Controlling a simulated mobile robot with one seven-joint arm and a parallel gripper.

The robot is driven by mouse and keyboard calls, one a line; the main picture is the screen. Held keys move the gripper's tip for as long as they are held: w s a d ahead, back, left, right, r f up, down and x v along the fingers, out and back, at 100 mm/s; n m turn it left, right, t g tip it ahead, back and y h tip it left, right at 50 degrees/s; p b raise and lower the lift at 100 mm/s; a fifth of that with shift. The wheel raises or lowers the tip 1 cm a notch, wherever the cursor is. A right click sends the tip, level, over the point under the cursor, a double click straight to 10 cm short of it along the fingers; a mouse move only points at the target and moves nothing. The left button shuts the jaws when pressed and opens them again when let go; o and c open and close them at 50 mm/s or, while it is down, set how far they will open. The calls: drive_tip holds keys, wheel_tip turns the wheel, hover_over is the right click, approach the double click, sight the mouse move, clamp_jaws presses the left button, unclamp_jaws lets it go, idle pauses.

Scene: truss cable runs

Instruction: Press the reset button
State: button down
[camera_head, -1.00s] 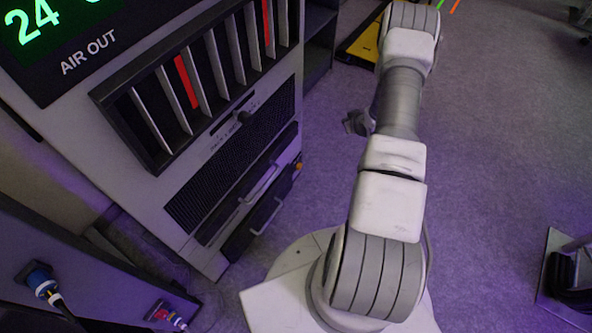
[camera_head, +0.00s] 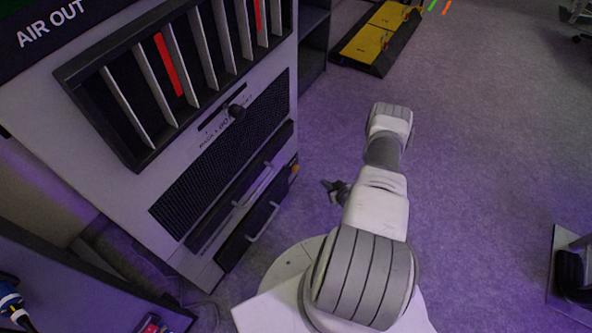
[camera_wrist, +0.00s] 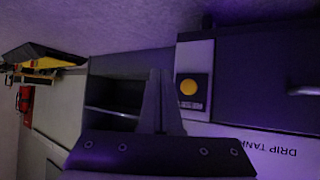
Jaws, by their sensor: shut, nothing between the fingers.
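A round yellow-orange button (camera_wrist: 188,87) sits on a dark square plate with small lettering, too small to read, on the cabinet's pale panel in the wrist view. In the head view it shows as a small orange spot (camera_head: 295,169) at the cabinet's lower right edge. My gripper (camera_wrist: 160,75) is shut and empty; its fingertips appear just left of the button in the wrist view, apart from it in the picture. In the head view my gripper (camera_head: 330,186) is small and dark, right of the cabinet's lower corner, partly hidden by my arm.
The cabinet (camera_head: 172,220) has louvres, a black knob (camera_head: 236,111) and two drawers with handles (camera_head: 262,222). In the wrist view a panel reads "DRIP TANK" (camera_wrist: 268,147) upside down. A yellow-black ramp (camera_head: 378,38) lies behind.

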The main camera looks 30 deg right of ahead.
drive_tip(key=shift+a, duration=0.1)
drive_tip(key=w+a, duration=0.4)
drive_tip(key=w, duration=0.3)
drive_tip(key=shift+w+a, duration=0.2)
drive_tip(key=shift+w, duration=0.05)
idle(2.1)
drive_tip(key=shift+w+a, duration=0.2)
drive_tip(key=shift+w, duration=0.15)
drive_tip(key=shift+w+a, duration=0.3)
drive_tip(key=shift+w, duration=0.2)
idle(1.0)
drive_tip(key=shift+s+d, duration=0.5)
drive_tip(key=shift+s, duration=0.35)
drive_tip(key=shift+s+d, duration=0.45)
drive_tip(key=shift+s, duration=0.3)
drive_tip(key=shift+s+d, duration=0.4)
drive_tip(key=shift+s, duration=0.3)
drive_tip(key=shift+s+d, duration=0.45)
drive_tip(key=shift+s, duration=0.3)
